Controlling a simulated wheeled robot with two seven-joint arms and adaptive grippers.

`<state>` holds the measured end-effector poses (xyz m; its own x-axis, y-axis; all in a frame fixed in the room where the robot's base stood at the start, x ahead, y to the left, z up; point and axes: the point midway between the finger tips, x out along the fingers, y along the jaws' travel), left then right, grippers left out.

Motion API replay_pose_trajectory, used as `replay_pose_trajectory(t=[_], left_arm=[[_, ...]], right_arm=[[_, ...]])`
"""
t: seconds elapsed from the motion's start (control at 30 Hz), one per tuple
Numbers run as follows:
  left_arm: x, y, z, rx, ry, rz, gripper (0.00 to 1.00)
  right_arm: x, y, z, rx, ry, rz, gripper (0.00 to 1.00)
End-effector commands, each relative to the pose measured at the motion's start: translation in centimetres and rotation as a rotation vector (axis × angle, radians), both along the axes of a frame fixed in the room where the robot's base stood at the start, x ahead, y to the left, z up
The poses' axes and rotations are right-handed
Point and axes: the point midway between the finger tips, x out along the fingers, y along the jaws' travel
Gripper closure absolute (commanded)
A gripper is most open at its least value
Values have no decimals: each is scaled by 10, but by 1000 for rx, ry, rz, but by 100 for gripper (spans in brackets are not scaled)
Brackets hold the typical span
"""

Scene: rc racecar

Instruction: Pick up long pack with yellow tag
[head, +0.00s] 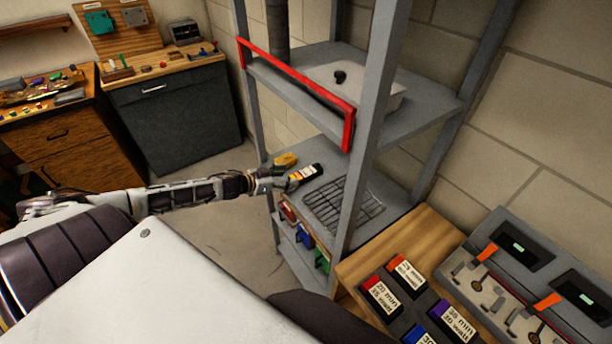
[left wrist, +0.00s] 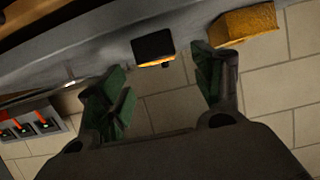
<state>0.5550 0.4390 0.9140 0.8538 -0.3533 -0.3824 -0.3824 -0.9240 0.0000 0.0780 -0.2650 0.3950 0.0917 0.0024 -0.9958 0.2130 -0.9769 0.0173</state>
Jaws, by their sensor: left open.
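The long pack (head: 306,174) is dark with a white, yellow and orange label and lies on the grey shelf, beside the wire rack. In the left wrist view the pack (left wrist: 153,47) shows its dark end and a yellow-orange edge. My left gripper (head: 276,180) is at the shelf's front edge, just left of the pack. In the left wrist view the left gripper (left wrist: 161,75) is open and empty, its green-padded fingers on either side of the pack's line, and the pack sits beyond the fingertips. My right gripper is not in view.
A yellow block (head: 285,160) lies just behind the pack and beside the right finger in the left wrist view (left wrist: 245,24). A wire rack (head: 343,204) lies to the right. A grey post (head: 368,130) and an upper shelf with a red rail (head: 300,92) stand above.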

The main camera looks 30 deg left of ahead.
Motion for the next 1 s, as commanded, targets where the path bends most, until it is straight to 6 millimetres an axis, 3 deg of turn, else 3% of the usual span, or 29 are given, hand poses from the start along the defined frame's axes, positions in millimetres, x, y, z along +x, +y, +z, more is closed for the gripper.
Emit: replay_pose_trajectory(t=[1.0], left_arm=[[35, -15, -16, -1, -1, 1, 33]], right_arm=[[0, 0, 0, 0, 0, 0, 60]])
